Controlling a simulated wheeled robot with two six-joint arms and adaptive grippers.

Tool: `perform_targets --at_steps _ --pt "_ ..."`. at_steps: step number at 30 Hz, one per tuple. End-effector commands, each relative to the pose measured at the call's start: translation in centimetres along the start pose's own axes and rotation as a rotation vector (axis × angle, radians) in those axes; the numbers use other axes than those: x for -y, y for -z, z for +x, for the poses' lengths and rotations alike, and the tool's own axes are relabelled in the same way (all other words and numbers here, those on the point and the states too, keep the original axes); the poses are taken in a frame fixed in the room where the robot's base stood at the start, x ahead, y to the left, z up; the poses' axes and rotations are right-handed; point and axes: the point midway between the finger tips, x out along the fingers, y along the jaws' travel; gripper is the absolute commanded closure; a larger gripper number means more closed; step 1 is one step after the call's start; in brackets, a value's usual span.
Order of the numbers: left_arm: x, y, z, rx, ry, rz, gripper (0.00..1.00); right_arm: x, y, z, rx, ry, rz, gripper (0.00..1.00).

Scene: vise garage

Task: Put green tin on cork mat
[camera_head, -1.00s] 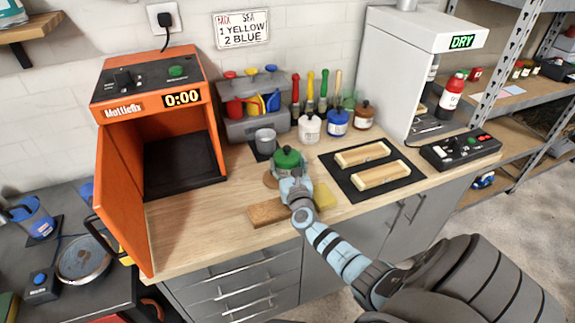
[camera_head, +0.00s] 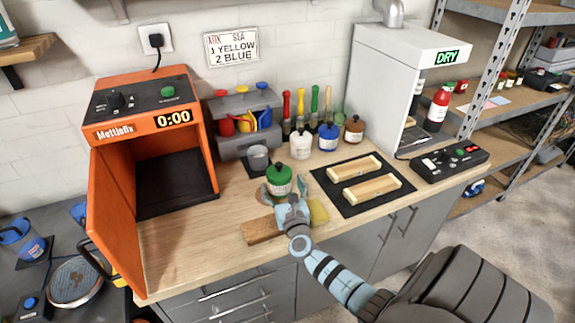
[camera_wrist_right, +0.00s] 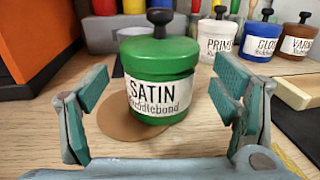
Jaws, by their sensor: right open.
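The green tin (camera_head: 279,180), with a black knob and a "SATIN" label, stands upright on the round brown cork mat (camera_head: 263,197). In the right wrist view the tin (camera_wrist_right: 158,80) sits off centre, toward the mat's right side. More bare cork (camera_wrist_right: 122,132) shows at its left and front. My right gripper (camera_head: 284,190) is open in front of the tin. Its fingers (camera_wrist_right: 160,105) are spread to either side, with visible gaps to the tin. My left gripper is not in view.
A wooden block (camera_head: 262,230) and a yellow sponge (camera_head: 318,211) lie near the front edge by my right gripper. A grey cup (camera_head: 257,158) and white (camera_head: 301,146) and blue (camera_head: 328,138) tins stand behind. The orange cabinet (camera_head: 150,140) has its door open.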

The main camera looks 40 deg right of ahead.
Motion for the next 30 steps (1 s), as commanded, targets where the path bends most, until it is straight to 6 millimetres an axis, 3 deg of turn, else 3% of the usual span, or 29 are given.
perform_targets --at_steps 6,12,30 --pt "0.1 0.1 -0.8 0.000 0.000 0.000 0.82 0.0 0.0 -5.0 -0.003 -0.001 0.002 0.19" --pt "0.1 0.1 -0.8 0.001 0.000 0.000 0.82 0.0 0.0 -8.0 -0.001 0.000 0.001 0.19" --pt "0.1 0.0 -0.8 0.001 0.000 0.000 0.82 0.0 0.0 -8.5 0.000 0.000 0.001 0.19"
